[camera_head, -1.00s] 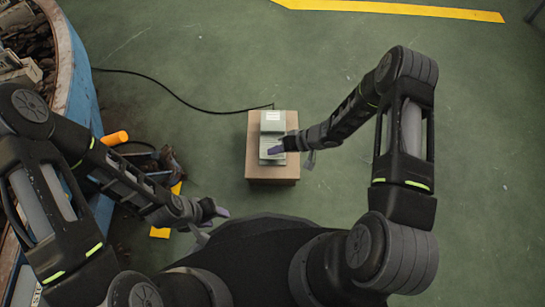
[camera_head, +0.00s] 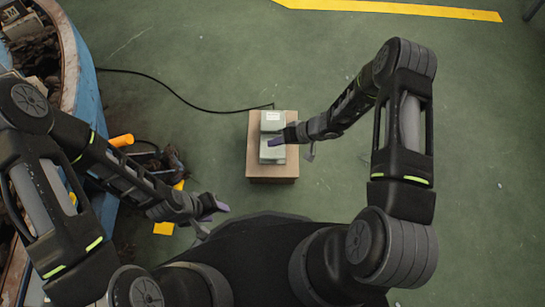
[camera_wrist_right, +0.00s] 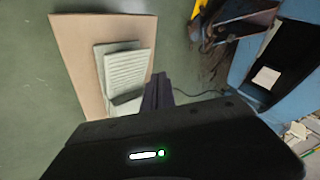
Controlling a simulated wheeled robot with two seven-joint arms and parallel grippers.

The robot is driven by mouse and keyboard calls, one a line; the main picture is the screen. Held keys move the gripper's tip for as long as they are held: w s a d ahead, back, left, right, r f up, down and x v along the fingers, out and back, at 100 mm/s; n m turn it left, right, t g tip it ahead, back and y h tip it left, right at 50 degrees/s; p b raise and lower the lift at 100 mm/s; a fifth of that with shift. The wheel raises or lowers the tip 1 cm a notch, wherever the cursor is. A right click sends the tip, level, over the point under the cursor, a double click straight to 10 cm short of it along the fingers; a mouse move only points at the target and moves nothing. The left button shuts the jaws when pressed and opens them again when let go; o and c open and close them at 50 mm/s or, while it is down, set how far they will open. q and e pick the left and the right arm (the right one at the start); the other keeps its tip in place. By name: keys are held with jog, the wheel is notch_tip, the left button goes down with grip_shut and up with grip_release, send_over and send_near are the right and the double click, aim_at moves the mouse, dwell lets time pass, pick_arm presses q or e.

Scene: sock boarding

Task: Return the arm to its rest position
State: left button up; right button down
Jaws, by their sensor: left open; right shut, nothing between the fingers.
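My right gripper (camera_head: 275,142) is shut and empty. In the head view it hangs over the right edge of a pale grey-green device on a small brown box-like stand (camera_head: 272,179). In the right wrist view its closed purple fingers (camera_wrist_right: 158,92) appear beside the pale device (camera_wrist_right: 127,72), whose top has a ribbed face. Whether the fingers touch the device cannot be told. My left gripper (camera_head: 219,206) is open and empty, low at the left, close to my own body and apart from the stand.
A black cable (camera_head: 180,98) runs from the stand to the left. A large blue container (camera_head: 86,75) with dark scrap stands at the left edge. An orange cylinder (camera_head: 121,140) and dark clutter lie beside it. The green floor (camera_head: 480,150) on the right is clear.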

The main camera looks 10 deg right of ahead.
jog(key=shift+a, duration=0.1)
dwell(0.3)
jog(key=shift+s+a+r, duration=0.15)
jog(key=shift+a, duration=0.05)
jog(key=s+a+r+m+g+h+p, duration=0.1)
jog(key=s+a+r+h, duration=0.15)
jog(key=s, duration=0.85)
jog(key=s+a+r+m+g+h+p, duration=0.1)
jog(key=s+a+r+g, duration=0.15)
jog(key=s, duration=0.85)
pick_arm(q)
notch_tip(320, 180, up, 28)
jog(key=s+d+p, duration=0.1)
jog(key=s+p, duration=0.1)
jog(key=p, duration=2.4)
jog(key=shift+s+d+r+g, duration=0.25)
jog(key=shift+d+g, duration=0.05)
jog(key=shift+d, duration=0.1)
pick_arm(e)
notch_tip(320, 180, up, 28)
jog(key=s+a, duration=0.1)
jog(key=shift+f, duration=0.25)
jog(key=shift+a, duration=0.1)
